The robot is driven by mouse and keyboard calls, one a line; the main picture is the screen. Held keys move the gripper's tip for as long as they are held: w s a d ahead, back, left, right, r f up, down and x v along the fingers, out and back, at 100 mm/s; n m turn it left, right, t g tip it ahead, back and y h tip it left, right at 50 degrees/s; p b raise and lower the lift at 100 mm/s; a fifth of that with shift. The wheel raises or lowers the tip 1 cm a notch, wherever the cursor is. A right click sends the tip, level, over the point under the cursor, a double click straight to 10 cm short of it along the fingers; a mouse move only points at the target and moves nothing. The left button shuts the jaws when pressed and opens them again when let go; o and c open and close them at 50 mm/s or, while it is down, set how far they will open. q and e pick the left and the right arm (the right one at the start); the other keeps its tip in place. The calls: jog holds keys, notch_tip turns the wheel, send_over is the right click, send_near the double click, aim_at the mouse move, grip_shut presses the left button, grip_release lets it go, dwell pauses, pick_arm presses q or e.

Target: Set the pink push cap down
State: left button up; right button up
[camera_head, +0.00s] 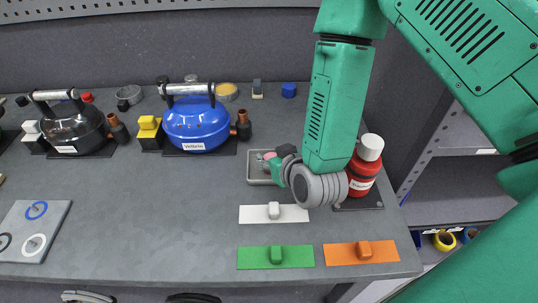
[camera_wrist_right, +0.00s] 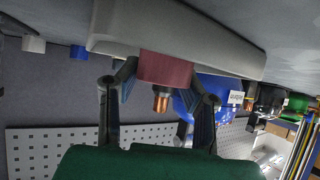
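The pink push cap (camera_wrist_right: 165,68) sits between the two dark fingertips of my right gripper (camera_wrist_right: 164,80) in the right wrist view, with a finger against each side. It is at the light grey tray (camera_wrist_right: 225,58). In the head view the cap (camera_head: 269,156) is a small pink spot at the grey tray (camera_head: 252,174), next to my right gripper (camera_head: 277,160). The wrist and gripper hide much of the tray there. I cannot tell whether the cap touches the tray floor. My left gripper is not in view.
A red bottle with a white lid (camera_head: 365,165) stands close right of my right wrist. White (camera_head: 250,214), green (camera_head: 250,258) and orange (camera_head: 340,255) plates lie in front. The table's middle is clear.

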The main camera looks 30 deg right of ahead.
jog(key=shift+o, duration=0.8)
jog(key=shift+d, duration=0.25)
jog(key=shift+s+a+r, duration=0.1)
jog(key=shift+a+r, duration=0.05)
jog(key=shift+a, duration=0.25)
jog(key=v, duration=0.6)
jog(key=shift+s+a+r, duration=0.15)
jog(key=shift+s+a, duration=0.05)
jog(key=p+v, duration=0.3)
jog(key=p, duration=0.2)
jog(key=shift+s+d+r+p, duration=0.3)
jog(key=shift+d+p, duration=0.05)
jog(key=shift+d, duration=0.05)
pick_arm(q)
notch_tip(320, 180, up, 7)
jog(key=p, duration=0.1)
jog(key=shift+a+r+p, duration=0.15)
jog(key=shift+p, duration=0.15)
pick_arm(e)
jog(key=shift+s+a+r, duration=0.3)
jog(key=shift+s+a, duration=0.1)
jog(key=shift+s, duration=0.3)
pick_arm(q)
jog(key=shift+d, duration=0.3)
pick_arm(e)
jog(key=shift+d, duration=0.3)
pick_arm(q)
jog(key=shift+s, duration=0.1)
pick_arm(e)
jog(key=shift+f, duration=0.1)
